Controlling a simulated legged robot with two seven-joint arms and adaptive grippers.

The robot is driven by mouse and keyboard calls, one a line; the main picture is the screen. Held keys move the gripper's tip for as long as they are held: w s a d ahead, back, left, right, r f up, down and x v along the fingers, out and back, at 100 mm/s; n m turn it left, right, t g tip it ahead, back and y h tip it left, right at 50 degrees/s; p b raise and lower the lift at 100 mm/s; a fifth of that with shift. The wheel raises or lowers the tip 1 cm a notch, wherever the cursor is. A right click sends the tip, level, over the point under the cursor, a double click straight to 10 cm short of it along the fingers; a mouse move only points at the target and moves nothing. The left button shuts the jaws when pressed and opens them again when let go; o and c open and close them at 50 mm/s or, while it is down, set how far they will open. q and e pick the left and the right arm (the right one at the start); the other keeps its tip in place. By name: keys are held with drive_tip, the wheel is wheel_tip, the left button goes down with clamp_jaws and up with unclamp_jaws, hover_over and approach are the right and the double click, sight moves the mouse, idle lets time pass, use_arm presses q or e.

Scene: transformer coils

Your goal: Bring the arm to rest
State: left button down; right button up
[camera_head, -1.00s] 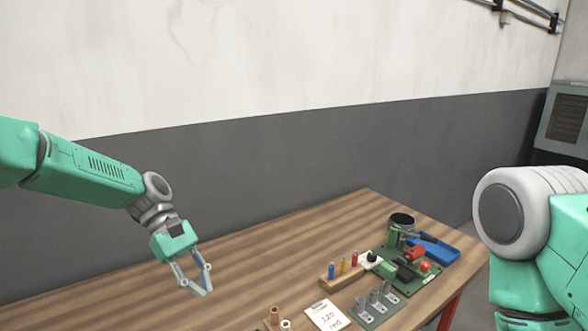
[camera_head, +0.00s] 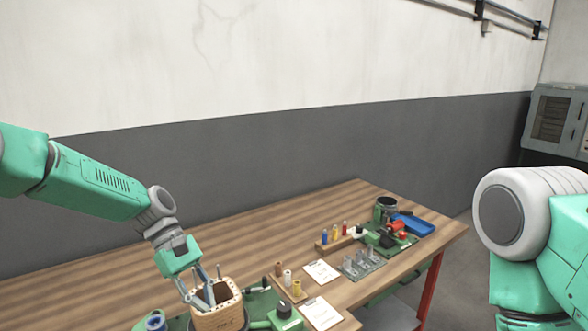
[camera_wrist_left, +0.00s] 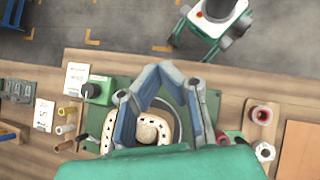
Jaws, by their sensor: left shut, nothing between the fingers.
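My left gripper (camera_head: 199,303) is shut and empty. I cannot tell whether the fingers touch the tools. My right gripper is out of view; only the upper part of my right arm shows.
A green device (camera_head: 285,316) stands right of the block. Cards (camera_head: 321,271), a rack of coils (camera_head: 293,287), a coloured-coil rack (camera_head: 334,243), a green board (camera_head: 380,238) and a blue tray (camera_head: 415,225) lie further right. The table's back left is clear.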

use_arm(q)
drive_tip(key=s+a+f+m+t+y, duration=0.1)
drive_tip(key=s+f+m+y, duration=0.1)
drive_tip(key=s+f, duration=0.7)
drive_tip(key=s+a+f+m+t+y, duration=0.15)
drive_tip(key=s+f, duration=0.45)
drive_tip(key=f, duration=0.6)
drive_tip(key=s+a+f+m+t+y, duration=0.15)
drive_tip(key=s+a+m, duration=0.25)
drive_tip(key=s, duration=0.4)
drive_tip(key=s+a+m+t+y, duration=0.1)
drive_tip(key=s+a+m+y, duration=0.2)
drive_tip(key=s, duration=0.5)
wheel_tip(320, 180, down, 12)
drive_tip(key=a+h+b, duration=0.1)
drive_tip(key=b, duration=1.1)
drive_tip(key=shift+a+f+t, duration=0.15)
drive_tip(key=shift+a+t, duration=0.05)
drive_tip(key=shift+t, duration=0.1)
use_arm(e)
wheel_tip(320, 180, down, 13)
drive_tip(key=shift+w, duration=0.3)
use_arm(q)
drive_tip(key=shift+m, duration=0.25)
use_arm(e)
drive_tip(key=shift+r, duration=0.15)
use_arm(q)
drive_tip(key=shift+w, duration=0.2)
